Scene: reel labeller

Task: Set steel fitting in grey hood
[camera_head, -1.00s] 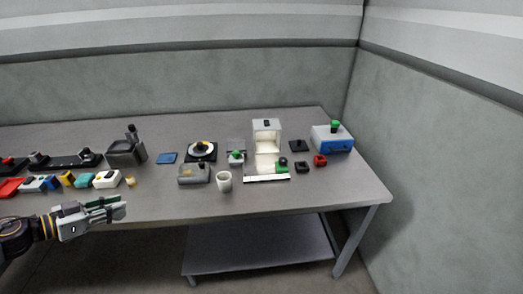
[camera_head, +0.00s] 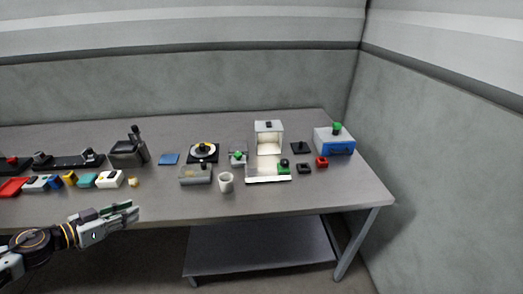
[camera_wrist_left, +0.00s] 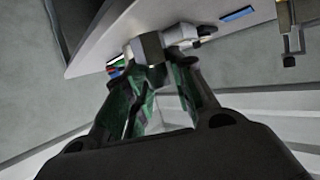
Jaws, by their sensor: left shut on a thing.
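My left gripper (camera_head: 131,211) is held in front of the table's near edge at the left, apart from the objects on the table. In the left wrist view its dark green fingers (camera_wrist_left: 158,66) are closed on a grey, angular metal piece, which looks like the steel fitting (camera_wrist_left: 149,47). The fitting is too small to make out in the head view. The grey hood (camera_head: 268,127), a pale box with a bright, open front, stands on the table right of centre, well to the right of the gripper. My right gripper is out of view.
A white cup (camera_head: 226,183) and a grey bin (camera_head: 195,175) stand near the front middle of the table. A blue box with a green knob (camera_head: 334,142) is at the right. Several small coloured blocks line the left front. A blue mat (camera_head: 169,159) lies farther back.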

